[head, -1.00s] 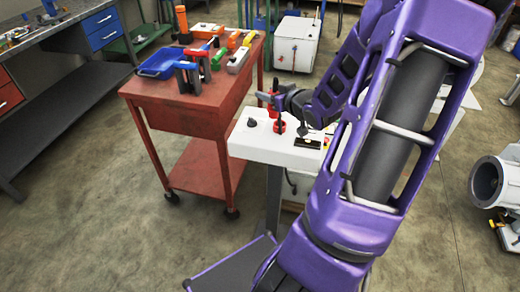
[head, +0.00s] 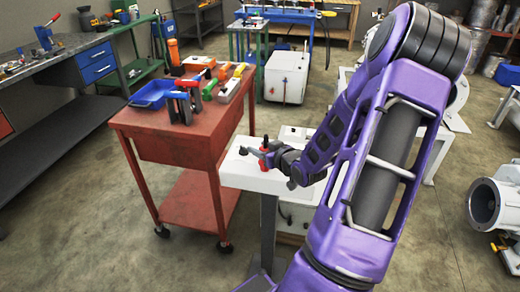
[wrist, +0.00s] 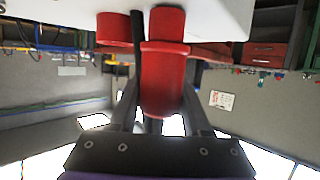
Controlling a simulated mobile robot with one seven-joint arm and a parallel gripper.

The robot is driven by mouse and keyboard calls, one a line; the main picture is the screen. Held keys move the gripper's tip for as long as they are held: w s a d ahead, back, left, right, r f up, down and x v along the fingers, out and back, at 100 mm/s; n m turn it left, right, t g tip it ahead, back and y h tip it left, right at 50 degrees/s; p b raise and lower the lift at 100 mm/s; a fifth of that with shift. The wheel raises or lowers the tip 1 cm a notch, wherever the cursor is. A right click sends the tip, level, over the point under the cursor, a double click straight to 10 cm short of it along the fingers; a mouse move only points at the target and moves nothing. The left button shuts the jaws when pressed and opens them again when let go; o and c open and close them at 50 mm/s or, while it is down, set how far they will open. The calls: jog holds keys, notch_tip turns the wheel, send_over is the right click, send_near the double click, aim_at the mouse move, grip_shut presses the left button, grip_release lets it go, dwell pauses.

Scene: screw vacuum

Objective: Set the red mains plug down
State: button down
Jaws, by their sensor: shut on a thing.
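The red mains plug (wrist: 163,75) is between the two dark fingers of my gripper (wrist: 160,85) in the wrist view, with a wider collar near its far end. In the head view, my gripper (head: 262,154) holds the plug (head: 265,144) roughly upright, low over the white tabletop (head: 236,176). The plug's far end overlaps the white surface in the wrist view; I cannot tell whether it touches. A second red round piece (wrist: 115,28) is beside the plug at the white surface, partly behind a finger.
A black knob (head: 243,151) is on the white top, left of my gripper. A red trolley (head: 165,128) with a blue tray (head: 153,94) and several tools stands close on the left. A white cabinet (head: 287,78) stands behind. Floor is clear at front left.

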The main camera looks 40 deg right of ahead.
jog(key=shift+f, duration=0.15)
jog(key=shift+c, duration=1.8)
grip_release()
jog(key=shift+s+r, duration=0.1)
jog(key=shift+r, duration=0.2)
jog(key=d+p+v, duration=0.1)
jog(key=p+v, duration=0.1)
jog(key=v, duration=0.9)
jog(key=shift+s+a, duration=0.35)
jog(key=shift+a, duration=0.15)
jog(key=shift+r, duration=0.1)
